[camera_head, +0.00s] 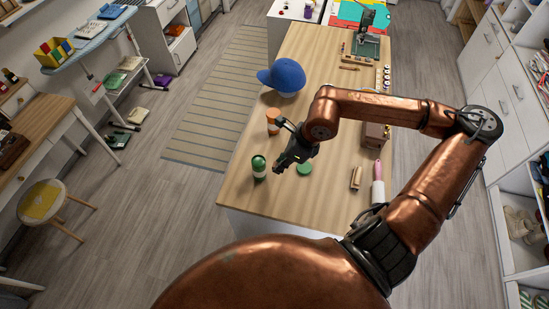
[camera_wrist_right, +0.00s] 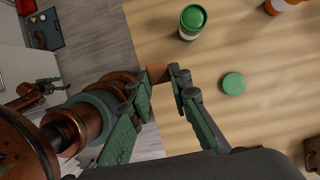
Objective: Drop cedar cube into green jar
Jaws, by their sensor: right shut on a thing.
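My right gripper (camera_head: 282,164) is over the near left part of the wooden table. In the wrist view it (camera_wrist_right: 161,77) is shut on a small reddish-brown cedar cube (camera_wrist_right: 158,72), held between the fingertips. The cube is too small and hidden to make out in the head view. The green jar (camera_head: 259,167) stands upright on the table, just left of the gripper. It also shows at the top of the wrist view (camera_wrist_right: 193,19), apart from the cube; I cannot tell whether its mouth is open.
A flat green disc (camera_head: 304,169), like a lid, lies right of the gripper. An orange-topped jar (camera_head: 273,121) stands behind the green jar. A blue cap (camera_head: 284,76) lies farther back. A brown box (camera_head: 376,135) and a pink-handled tool (camera_head: 378,184) are to the right.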

